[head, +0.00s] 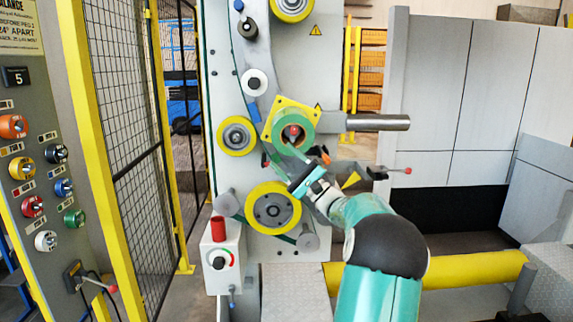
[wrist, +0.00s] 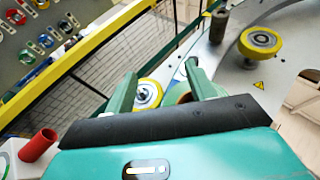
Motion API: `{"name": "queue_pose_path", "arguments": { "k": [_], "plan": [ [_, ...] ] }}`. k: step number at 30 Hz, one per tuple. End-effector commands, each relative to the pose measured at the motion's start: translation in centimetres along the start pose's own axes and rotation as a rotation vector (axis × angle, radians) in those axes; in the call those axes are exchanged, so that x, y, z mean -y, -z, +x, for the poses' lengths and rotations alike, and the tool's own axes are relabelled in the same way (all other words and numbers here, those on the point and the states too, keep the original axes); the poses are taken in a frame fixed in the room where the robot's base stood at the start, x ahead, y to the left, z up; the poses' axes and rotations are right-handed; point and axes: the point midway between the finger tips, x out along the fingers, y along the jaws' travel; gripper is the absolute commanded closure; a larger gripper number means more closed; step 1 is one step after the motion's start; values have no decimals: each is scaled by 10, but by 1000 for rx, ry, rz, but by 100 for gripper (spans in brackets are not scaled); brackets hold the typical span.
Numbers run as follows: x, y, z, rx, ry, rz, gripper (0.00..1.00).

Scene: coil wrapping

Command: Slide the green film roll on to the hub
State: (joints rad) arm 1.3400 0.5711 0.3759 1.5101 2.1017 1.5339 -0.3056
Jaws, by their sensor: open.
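The green film roll (head: 280,122) shows in the head view as a ring in front of the yellow plate, at the middle of the machine. The hub (head: 294,131), with a red tip, shows in the roll's opening. The roll appears to be around it, but how far along I cannot tell. My gripper (head: 288,154) is just below the roll, its green fingers apart. In the wrist view my gripper (wrist: 160,72) is open, with a brownish curved edge partly hidden behind the right finger. I cannot tell whether a finger touches the roll.
Yellow rollers (head: 236,136) sit left of the roll, and another large roller (head: 273,208) sits below. A grey bar (head: 378,122) sticks out to the right. A red cylinder (head: 218,229) stands on a control box at lower left. A mesh fence (head: 124,95) is at left.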

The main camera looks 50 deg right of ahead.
Motion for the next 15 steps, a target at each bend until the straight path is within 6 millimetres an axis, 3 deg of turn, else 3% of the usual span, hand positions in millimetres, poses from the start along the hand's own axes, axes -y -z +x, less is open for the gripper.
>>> {"name": "queue_pose_path", "arguments": {
  "k": [6, 15],
  "plan": [
    [0, -24, -10, 0, 0, -1, 45],
    [-1, -26, -10, 1, 0, 0, 45]
  ]
}}
